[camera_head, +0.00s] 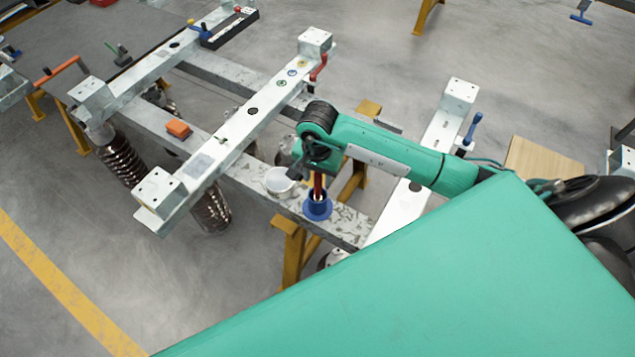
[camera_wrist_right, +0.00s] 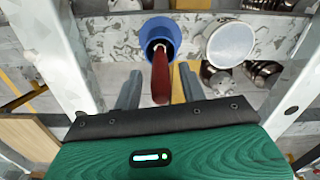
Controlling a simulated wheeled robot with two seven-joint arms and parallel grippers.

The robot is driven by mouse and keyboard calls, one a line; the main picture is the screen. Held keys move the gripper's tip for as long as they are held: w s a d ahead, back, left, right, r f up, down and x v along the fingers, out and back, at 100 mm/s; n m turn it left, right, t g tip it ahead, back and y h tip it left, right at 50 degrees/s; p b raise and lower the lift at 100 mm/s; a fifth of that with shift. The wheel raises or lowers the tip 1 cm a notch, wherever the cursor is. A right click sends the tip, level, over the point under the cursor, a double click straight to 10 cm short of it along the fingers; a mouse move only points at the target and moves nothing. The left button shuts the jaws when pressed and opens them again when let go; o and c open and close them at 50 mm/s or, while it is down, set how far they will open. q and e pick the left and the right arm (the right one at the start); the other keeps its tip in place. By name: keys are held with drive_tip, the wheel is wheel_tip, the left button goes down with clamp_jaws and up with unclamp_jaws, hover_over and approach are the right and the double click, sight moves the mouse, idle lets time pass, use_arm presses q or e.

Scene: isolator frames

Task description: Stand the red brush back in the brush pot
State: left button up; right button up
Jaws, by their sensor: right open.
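The red brush (camera_head: 318,184) stands in the blue brush pot (camera_head: 317,208) on the galvanised frame. In the right wrist view the red brush (camera_wrist_right: 160,78) rises from the blue pot (camera_wrist_right: 159,36), leaning toward the camera. My right gripper (camera_head: 312,172) is at the brush, and in the wrist view its two fingers (camera_wrist_right: 158,84) are apart on either side of the brush handle, with gaps visible. The brush's lower end is hidden inside the pot. My left gripper is not in view.
A white tub (camera_head: 279,181) stands just left of the pot, and shows in the wrist view (camera_wrist_right: 229,43). Galvanised beams (camera_head: 245,128) run around the work spot. An orange block (camera_head: 178,129) lies farther left. A blue-handled tool (camera_head: 473,128) is at right.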

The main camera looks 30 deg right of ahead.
wheel_tip(320, 180, up, 9)
drive_tip(key=shift+r+b, duration=0.1)
drive_tip(key=shift+b, duration=0.95)
